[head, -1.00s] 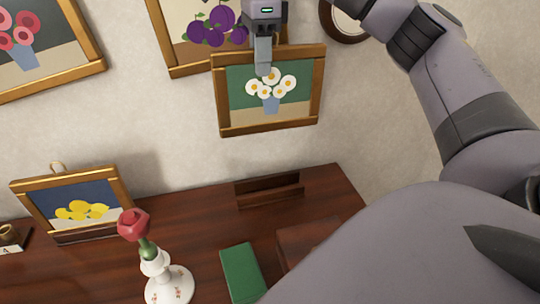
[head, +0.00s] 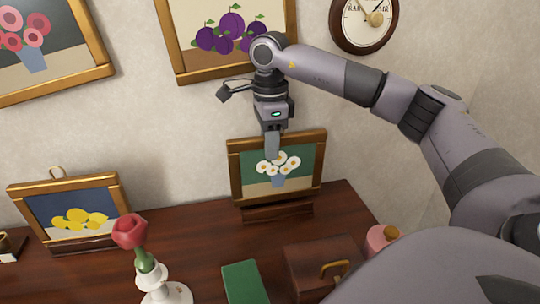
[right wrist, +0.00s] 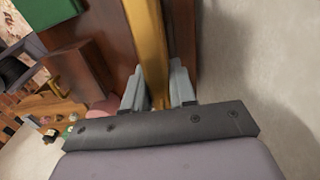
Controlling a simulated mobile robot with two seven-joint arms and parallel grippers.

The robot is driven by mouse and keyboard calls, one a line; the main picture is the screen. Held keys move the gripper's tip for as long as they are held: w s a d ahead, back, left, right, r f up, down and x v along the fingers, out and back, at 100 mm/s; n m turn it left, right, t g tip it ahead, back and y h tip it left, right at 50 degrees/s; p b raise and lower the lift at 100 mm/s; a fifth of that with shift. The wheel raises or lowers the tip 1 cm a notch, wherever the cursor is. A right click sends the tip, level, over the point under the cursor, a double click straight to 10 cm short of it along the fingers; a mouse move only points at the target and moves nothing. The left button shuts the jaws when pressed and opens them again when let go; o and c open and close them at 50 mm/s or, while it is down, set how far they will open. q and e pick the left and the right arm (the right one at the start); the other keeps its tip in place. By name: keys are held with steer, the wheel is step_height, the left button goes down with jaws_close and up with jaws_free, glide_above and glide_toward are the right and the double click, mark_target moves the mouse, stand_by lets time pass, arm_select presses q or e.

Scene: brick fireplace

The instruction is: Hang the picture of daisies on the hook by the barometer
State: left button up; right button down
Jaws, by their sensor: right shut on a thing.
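The picture of daisies (head: 248,165) has a wooden frame, a green background and white daisies in a blue vase. My right gripper (head: 272,150) is shut on its top edge. The golden frame edge (right wrist: 148,40) shows between the fingers (right wrist: 159,88) in the right wrist view. The picture is nearly upright, its lower edge at or just above a small wooden stand (head: 278,213); I cannot tell if they touch. The barometer (head: 362,22) hangs on the wall at the upper right. I see no bare hook by it. My left gripper is not in view.
A plum picture (head: 185,62) hangs above, and a flower picture (head: 52,88) hangs at the left. On the dark wooden shelf (head: 205,245) are a lemon picture (head: 48,222), a rose in a white holder (head: 150,265), a green book (head: 243,284), a brown box (head: 308,262) and a pink object (head: 380,238).

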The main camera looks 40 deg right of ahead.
mark_target(278, 163)
step_height(278, 163, down, 3)
steer(key=shift+p, duration=0.3)
steer(key=shift+f, duration=0.15)
steer(key=c, duration=0.9)
jaws_free()
